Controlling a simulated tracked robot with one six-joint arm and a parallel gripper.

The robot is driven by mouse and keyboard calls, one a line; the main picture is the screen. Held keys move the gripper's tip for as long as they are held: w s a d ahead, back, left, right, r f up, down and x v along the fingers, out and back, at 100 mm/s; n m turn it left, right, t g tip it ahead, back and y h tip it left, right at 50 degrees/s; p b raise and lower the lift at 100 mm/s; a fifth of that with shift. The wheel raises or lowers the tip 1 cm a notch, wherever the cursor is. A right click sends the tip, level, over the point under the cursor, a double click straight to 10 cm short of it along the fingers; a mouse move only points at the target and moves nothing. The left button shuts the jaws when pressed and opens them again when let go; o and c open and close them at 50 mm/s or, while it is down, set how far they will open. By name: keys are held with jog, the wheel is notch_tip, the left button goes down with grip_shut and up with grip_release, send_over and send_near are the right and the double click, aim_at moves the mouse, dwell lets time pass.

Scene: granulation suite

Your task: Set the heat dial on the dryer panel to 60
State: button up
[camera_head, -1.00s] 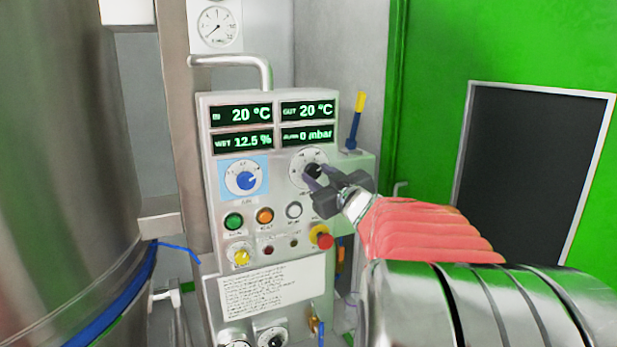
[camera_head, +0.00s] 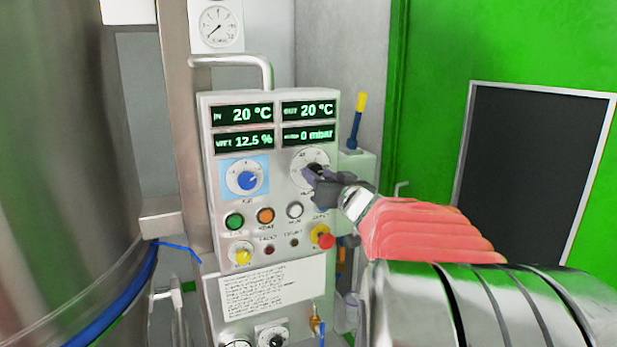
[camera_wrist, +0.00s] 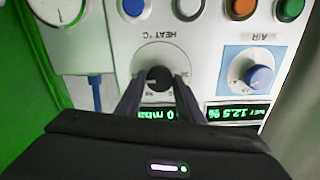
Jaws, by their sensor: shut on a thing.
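The dryer panel (camera_head: 222,195) is a pale upright box with displays, dials and buttons. The heat dial (camera_head: 314,169) is a black knob on a white round scale at the panel's upper right. It also shows in the wrist view (camera_wrist: 158,78), upside down, under the label HEAT °C. My gripper (camera_head: 312,174) is at this dial, with its two dark fingers (camera_wrist: 158,84) on either side of the knob and shut on it. The fingers and jaw body hide part of the scale, so I cannot read the pointer's setting.
A blue air dial (camera_head: 246,180) sits left of the heat dial. Green, orange and white buttons (camera_head: 294,210) lie below, with a red emergency knob (camera_head: 325,240) at the lower right. A yellow-tipped lever (camera_head: 357,120) stands to the right. A large steel vessel (camera_head: 60,170) fills the left.

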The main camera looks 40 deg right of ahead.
jog(key=shift+f, duration=0.35)
jog(key=o, duration=1.1)
jog(key=shift+r, duration=0.25)
jog(key=shift+c, duration=0.2)
jog(key=v, duration=1.4)
jog(key=shift+w, duration=0.1)
